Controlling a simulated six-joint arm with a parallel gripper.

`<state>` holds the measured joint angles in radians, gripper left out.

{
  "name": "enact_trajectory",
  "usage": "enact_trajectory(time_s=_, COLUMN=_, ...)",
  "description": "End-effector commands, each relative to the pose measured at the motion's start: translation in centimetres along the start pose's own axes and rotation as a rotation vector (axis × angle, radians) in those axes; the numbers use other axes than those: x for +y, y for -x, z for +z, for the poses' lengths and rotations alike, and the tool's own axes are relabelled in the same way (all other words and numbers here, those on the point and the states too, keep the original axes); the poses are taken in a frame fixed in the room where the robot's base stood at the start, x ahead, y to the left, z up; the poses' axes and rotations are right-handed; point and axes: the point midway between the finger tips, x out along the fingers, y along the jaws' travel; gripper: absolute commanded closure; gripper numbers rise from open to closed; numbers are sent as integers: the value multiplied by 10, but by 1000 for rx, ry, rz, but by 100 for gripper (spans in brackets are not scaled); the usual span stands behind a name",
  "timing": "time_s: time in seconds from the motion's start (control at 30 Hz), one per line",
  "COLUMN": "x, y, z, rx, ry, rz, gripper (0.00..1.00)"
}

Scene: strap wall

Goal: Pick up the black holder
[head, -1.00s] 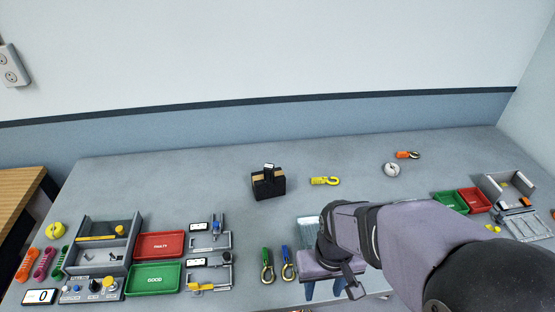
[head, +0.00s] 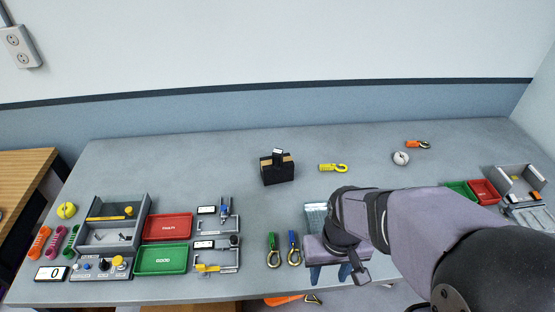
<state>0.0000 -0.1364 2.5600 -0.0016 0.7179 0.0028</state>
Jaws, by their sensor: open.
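The black holder (head: 278,174) is a small black block with a tan strip across its top and a small white-faced piece standing up from it. It stands upright on the grey table, back of the middle. My gripper (head: 330,274) is near the front edge of the table, in front and to the right of the holder and well apart from it. Its two blue fingers point toward the front edge and are spread, with nothing seen between them. My arm reaches in from the lower right and hides part of the table.
Green and blue carabiners (head: 282,250) lie just left of my gripper. A red tray (head: 167,227), a green tray (head: 161,260) and clamp-like fixtures stand at left. A yellow hook (head: 333,168) lies right of the holder. The table around the holder is clear.

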Motion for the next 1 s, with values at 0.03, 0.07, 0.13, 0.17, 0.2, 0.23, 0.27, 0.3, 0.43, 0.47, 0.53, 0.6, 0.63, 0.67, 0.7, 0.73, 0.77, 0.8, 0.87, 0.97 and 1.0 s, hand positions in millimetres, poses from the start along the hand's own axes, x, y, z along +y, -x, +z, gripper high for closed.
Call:
enact_trajectory(time_s=0.03, x=0, y=0, z=0, rx=0, ry=0, rz=0, gripper=58)
enact_trajectory(time_s=0.07, x=0, y=0, z=0, rx=0, ry=0, rz=0, gripper=58)
enact_trajectory(time_s=0.13, x=0, y=0, z=0, rx=0, ry=0, rz=0, gripper=58)
enact_trajectory(time_s=0.17, x=0, y=0, z=0, rx=0, ry=0, rz=0, gripper=58)
enact_trajectory(time_s=0.2, x=0, y=0, z=0, rx=0, ry=0, rz=0, gripper=58)
enact_trajectory(time_s=0.23, x=0, y=0, z=0, rx=0, ry=0, rz=0, gripper=58)
enact_trajectory(time_s=0.27, x=0, y=0, z=0, rx=0, ry=0, rz=0, gripper=58)
enact_trajectory(time_s=0.3, x=0, y=0, z=0, rx=0, ry=0, rz=0, gripper=55)
enact_trajectory(time_s=0.43, x=0, y=0, z=0, rx=0, ry=0, rz=0, gripper=55)
enact_trajectory(time_s=0.47, x=0, y=0, z=0, rx=0, ry=0, rz=0, gripper=55)
enact_trajectory(time_s=0.53, x=0, y=0, z=0, rx=0, ry=0, rz=0, gripper=55)
enact_trajectory(time_s=0.6, x=0, y=1, z=0, rx=1, ry=0, rz=0, gripper=55)
enact_trajectory(time_s=0.63, x=0, y=2, z=0, rx=1, ry=0, rz=0, gripper=55)
enact_trajectory(time_s=0.67, x=0, y=3, z=0, rx=2, ry=0, rz=0, gripper=55)
enact_trajectory(time_s=0.7, x=0, y=6, z=-1, rx=2, ry=0, rz=0, gripper=55)
enact_trajectory(time_s=0.73, x=0, y=8, z=-1, rx=4, ry=0, rz=0, gripper=55)
enact_trajectory(time_s=0.77, x=0, y=12, z=-1, rx=4, ry=0, rz=0, gripper=55)
enact_trajectory(time_s=0.8, x=0, y=17, z=-2, rx=6, ry=0, rz=0, gripper=55)
enact_trajectory(time_s=0.87, x=0, y=26, z=-2, rx=8, ry=0, rz=0, gripper=55)
enact_trajectory(time_s=0.97, x=0, y=40, z=-2, rx=6, ry=0, rz=0, gripper=55)
enact_trajectory(time_s=1.0, x=0, y=46, z=-2, rx=7, ry=0, rz=0, gripper=55)
